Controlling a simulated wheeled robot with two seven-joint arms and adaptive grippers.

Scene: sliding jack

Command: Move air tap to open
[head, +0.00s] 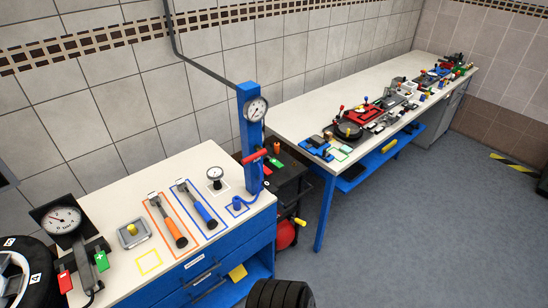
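A blue post (248,135) stands at the right end of the near workbench, with a round white dial gauge (256,109) at its top. A red handle (255,157) sticks out across the post below the gauge, tilted slightly up to the right; it looks like the air tap. I cannot tell from its angle whether the tap is open or closed. A blue hose (262,188) runs beside the post down to the bench top. Neither of my grippers shows in the head view.
The near workbench (112,205) holds an orange-handled tool (174,232), a blue-handled tool (204,213) and a small gauge (215,175). A black tyre (281,295) is at the bottom middle. A long bench (345,96) with many parts stands behind. Grey floor (420,220) at right is clear.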

